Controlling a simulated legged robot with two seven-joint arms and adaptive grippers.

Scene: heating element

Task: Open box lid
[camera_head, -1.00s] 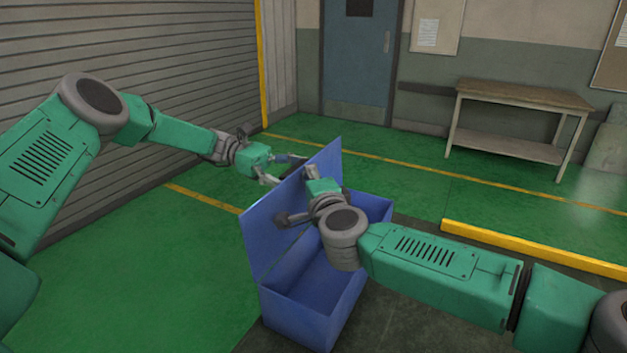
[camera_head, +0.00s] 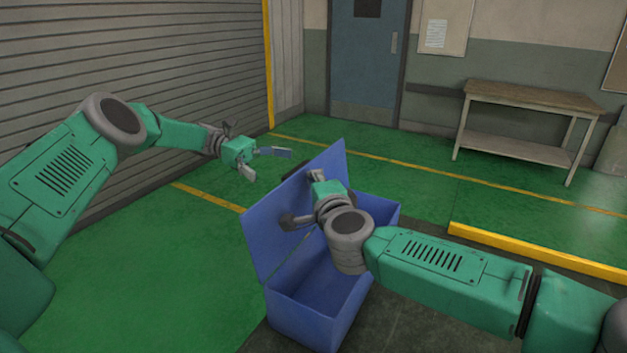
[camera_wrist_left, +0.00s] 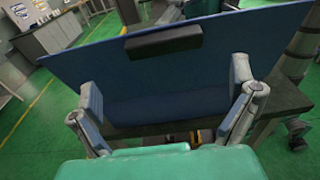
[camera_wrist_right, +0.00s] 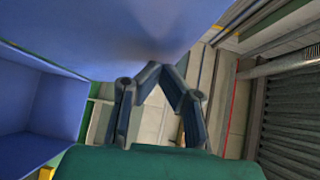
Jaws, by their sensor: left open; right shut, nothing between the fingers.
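The blue box (camera_head: 309,312) stands on the floor with its lid (camera_head: 272,217) raised, tilted up along the box's left side. My left gripper (camera_head: 270,164) is open and empty, to the left of the lid and apart from it. In the left wrist view the lid (camera_wrist_left: 225,38) spans beyond the open fingers, with a dark handle (camera_wrist_left: 163,42) on it. My right gripper is at the lid's inner face above the box; its fingertips are partly hidden by its own wrist in the head view. In the right wrist view its fingers (camera_wrist_right: 166,68) are shut and empty, close to the blue lid (camera_wrist_right: 130,30).
A wooden table (camera_head: 530,98) stands at the back right. A yellow floor barrier (camera_head: 540,251) lies right of the box, beyond my right arm. A grey roller shutter (camera_head: 130,60) is at the left. Green floor left of the box is clear.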

